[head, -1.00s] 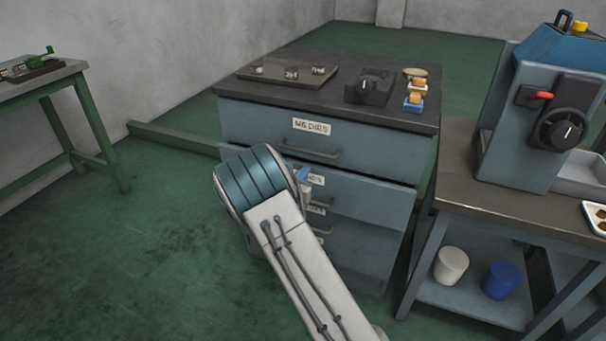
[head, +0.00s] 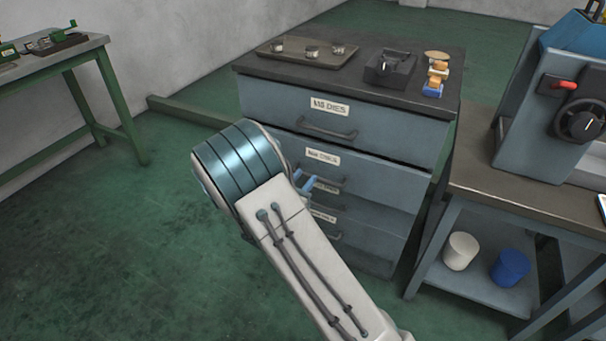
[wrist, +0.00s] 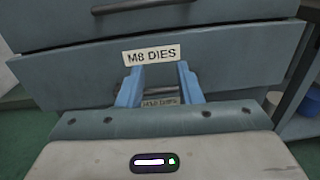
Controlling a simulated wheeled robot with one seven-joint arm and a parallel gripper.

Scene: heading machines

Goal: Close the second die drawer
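The second die drawer (head: 385,178) is the grey one labelled M8 DIES in the wrist view (wrist: 220,65). It stands out a little from the cabinet, with a dark gap along its top edge. Its dark handle (head: 333,182) is partly hidden behind my gripper in the head view. My gripper (head: 308,184) is in front of this drawer, just below its label. In the wrist view its two blue fingers (wrist: 160,86) are spread apart on either side of the space under the label. Whether they touch the drawer or handle is unclear.
The M5 dies drawer (head: 375,122) above looks shut. A tray with small parts (head: 305,60) and a dark block (head: 391,67) stand on the cabinet top. A workbench (head: 520,190) with a machine is close on the right. Green floor lies open on the left.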

